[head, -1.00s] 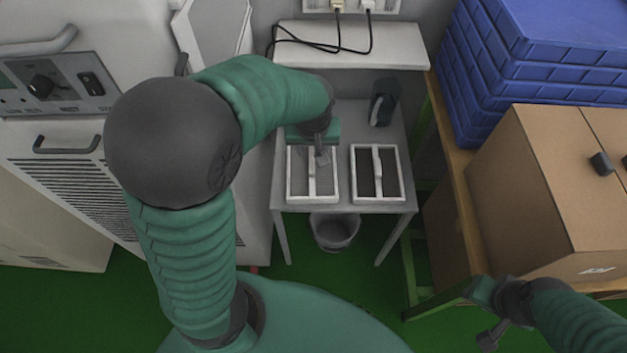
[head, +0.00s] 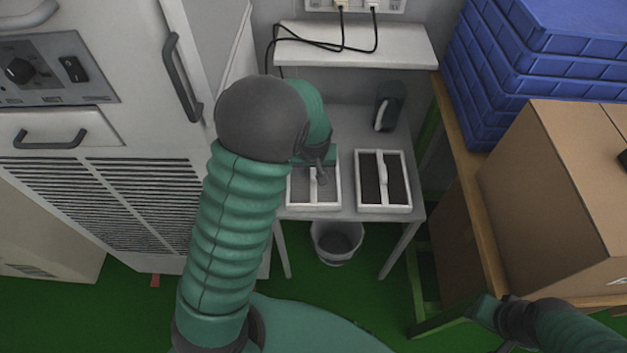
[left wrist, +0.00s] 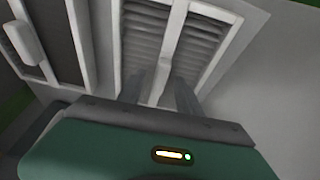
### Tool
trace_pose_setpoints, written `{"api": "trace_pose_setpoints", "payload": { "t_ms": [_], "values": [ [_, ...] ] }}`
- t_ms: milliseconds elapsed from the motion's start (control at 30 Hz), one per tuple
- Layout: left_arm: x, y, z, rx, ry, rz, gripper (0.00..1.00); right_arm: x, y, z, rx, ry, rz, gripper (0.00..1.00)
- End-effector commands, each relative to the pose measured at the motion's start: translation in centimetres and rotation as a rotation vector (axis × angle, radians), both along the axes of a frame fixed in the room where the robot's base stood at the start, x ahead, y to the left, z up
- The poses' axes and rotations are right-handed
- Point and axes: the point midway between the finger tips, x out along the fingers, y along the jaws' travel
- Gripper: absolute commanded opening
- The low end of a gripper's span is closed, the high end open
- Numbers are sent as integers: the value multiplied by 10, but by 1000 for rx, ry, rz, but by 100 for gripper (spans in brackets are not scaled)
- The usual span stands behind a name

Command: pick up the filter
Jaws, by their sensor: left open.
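Two white-framed filters lie side by side on a small grey table. The left filter (head: 302,197) has a grey slatted face and a white centre bar; the right filter (head: 397,186) has a dark face. My left gripper (head: 321,176) is over the left filter, near its bar. In the left wrist view, my open left gripper (left wrist: 162,88) has one finger on each side of a filter's white centre bar (left wrist: 169,45); contact cannot be told. My right arm shows at the lower right, its gripper (head: 507,347) mostly cut off by the bottom edge.
A dark device (head: 390,105) stands at the back of the grey table (head: 345,210), under a shelf (head: 350,43) with cables. A bin (head: 337,243) is below. A grey cabinet (head: 130,130) stands left; blue crates (head: 545,65) and a cardboard box (head: 545,190) stand right.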

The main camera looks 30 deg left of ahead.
Motion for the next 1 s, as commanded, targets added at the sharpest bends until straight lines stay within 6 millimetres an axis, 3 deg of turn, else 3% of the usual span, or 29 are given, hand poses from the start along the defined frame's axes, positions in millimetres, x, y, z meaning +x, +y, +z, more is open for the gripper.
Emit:
{"api": "trace_pose_setpoints", "payload": {
  "t_ms": [233,533,1000],
  "values": [
    [1,0,-2,0,0,0,40,0,0,0,0,0,0,33],
    [1,0,-2,1,-1,0,1,0,0,0,0,0,0,33],
    [1,1,-2,0,-1,0,0,0,0,0,0,0,0,33]
  ]
}}
